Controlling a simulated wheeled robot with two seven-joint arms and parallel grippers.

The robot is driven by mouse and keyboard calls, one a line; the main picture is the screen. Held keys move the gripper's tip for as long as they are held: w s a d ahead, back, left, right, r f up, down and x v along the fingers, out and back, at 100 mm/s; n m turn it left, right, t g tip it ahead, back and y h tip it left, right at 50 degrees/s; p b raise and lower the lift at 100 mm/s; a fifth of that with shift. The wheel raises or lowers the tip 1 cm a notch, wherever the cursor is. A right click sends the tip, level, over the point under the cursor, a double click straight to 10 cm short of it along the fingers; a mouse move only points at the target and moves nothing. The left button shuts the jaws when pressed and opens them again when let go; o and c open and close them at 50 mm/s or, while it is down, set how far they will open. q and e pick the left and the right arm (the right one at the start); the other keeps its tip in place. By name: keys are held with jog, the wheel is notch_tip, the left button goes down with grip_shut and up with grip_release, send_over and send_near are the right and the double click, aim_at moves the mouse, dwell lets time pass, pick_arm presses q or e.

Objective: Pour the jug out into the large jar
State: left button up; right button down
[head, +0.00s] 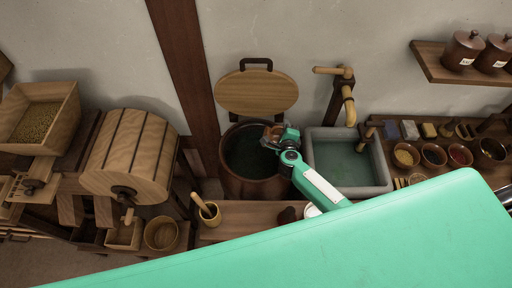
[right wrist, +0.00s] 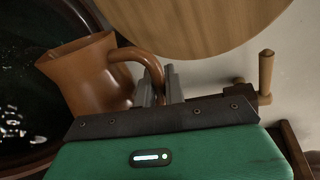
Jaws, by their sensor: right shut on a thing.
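The large jar (head: 232,180) is a brown, wide round vessel with dark contents, standing against the back wall beside the sink. My right arm reaches to it, and my right gripper (head: 276,136) is over the right part of its mouth. In the right wrist view my right gripper (right wrist: 166,88) is shut on the handle of the brown clay jug (right wrist: 88,75). The jug is tilted in that view, with the jar's dark inside (right wrist: 35,100) behind it. The jug's contents are hidden. My left gripper is not in view.
The jar's round wooden lid (head: 257,93) stands raised behind the opening. A stone sink (head: 383,170) with a wooden tap (head: 349,105) is close on the right. Several small bowls sit further right. A wooden drum (head: 130,155) stands left.

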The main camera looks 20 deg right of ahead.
aim_at(269, 130)
jog(key=shift+w+a+n+p, duration=0.25)
jog(key=shift+a+n+p, duration=0.2)
jog(key=shift+a, duration=0.3)
jog(key=shift+w+a+f+n+h+p, duration=0.15)
jog(key=shift+a+n+h+p, duration=0.15)
jog(key=shift+a+p, duration=0.1)
jog(key=shift+w+a+f+n+h+p, duration=0.1)
jog(key=shift+w+a+n+h+p, duration=0.05)
jog(key=shift+a+n+h+p, duration=0.15)
dwell(0.4)
jog(key=shift+w+a+r+n+p, duration=0.2)
jog(key=shift+a+r+n+p, duration=0.05)
jog(key=shift+a+p, duration=0.3)
jog(key=shift+w+a+r+n, duration=0.15)
jog(key=shift+w+a+n, duration=0.05)
jog(key=shift+a+n, duration=0.25)
dwell(0.3)
jog(key=shift+w+a+r+n+g+h, duration=0.1)
jog(key=shift+w+a+n+g+h, duration=0.1)
jog(key=shift+a, duration=0.15)
jog(key=shift+w+a+r+n+g+h, duration=0.1)
jog(key=shift+a+n+h, duration=0.1)
jog(key=shift+a, duration=0.15)
jog(key=shift+s+d+f+m, duration=0.15)
jog(key=shift+s+d+m, duration=0.1)
jog(key=shift+d, duration=0.2)
jog(key=shift+s+d+f+m, duration=0.1)
jog(key=shift+s+d+m, duration=0.05)
jog(key=shift+d+m, duration=0.2)
dwell(0.4)
